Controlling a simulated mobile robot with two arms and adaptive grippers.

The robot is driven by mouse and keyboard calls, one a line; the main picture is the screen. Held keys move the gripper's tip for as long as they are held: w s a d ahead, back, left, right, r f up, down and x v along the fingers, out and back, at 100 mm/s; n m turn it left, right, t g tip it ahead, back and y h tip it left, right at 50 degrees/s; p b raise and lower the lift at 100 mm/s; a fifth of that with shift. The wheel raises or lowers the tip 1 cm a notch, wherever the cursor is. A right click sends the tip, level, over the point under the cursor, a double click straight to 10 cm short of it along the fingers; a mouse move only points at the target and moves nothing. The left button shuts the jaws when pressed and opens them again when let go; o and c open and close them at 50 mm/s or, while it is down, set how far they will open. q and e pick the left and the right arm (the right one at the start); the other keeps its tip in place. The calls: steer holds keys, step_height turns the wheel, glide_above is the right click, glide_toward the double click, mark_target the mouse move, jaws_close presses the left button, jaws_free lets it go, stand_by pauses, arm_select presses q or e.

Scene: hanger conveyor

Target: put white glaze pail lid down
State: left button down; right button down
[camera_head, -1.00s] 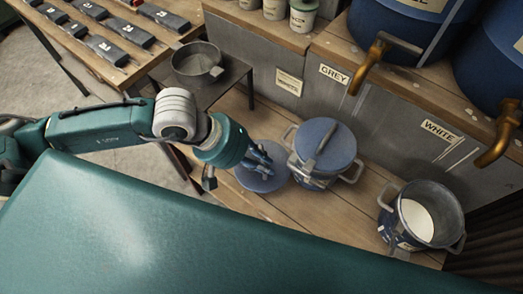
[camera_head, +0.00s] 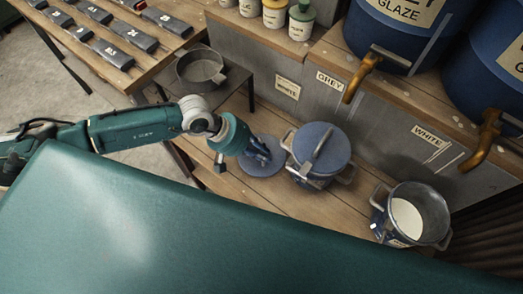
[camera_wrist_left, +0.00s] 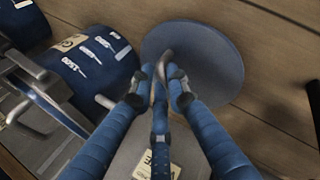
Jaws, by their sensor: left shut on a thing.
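The blue round lid (camera_head: 262,166) is at the wooden bench surface, left of the lidded pail. It also shows in the left wrist view (camera_wrist_left: 205,62), lying about level with the planks; I cannot tell whether its whole rim touches them. My left gripper (camera_head: 264,153) is above the lid, with its blue fingers (camera_wrist_left: 161,78) closed around the lid's handle. The fingers hide part of the handle. The white glaze pail (camera_head: 413,215) stands open at the right with white glaze in it. My right gripper is not in view.
A blue pail with its lid on (camera_head: 318,155) stands close to the right of the held lid. A metal pan (camera_head: 200,70) sits on a small stand behind. A grey panel with labels (camera_head: 370,110) borders the bench (camera_head: 330,200). Bare planks lie between the two pails.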

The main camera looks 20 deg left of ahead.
arm_select(q)
steer(key=c, duration=2.1)
jaws_free()
steer(key=shift+f, duration=0.1)
steer(key=o, duration=0.4)
steer(key=shift+a+r, duration=0.25)
steer(key=shift+r, duration=0.15)
steer(key=b+v, duration=0.2)
steer(key=v, duration=0.9)
steer(key=shift+s+r, duration=0.2)
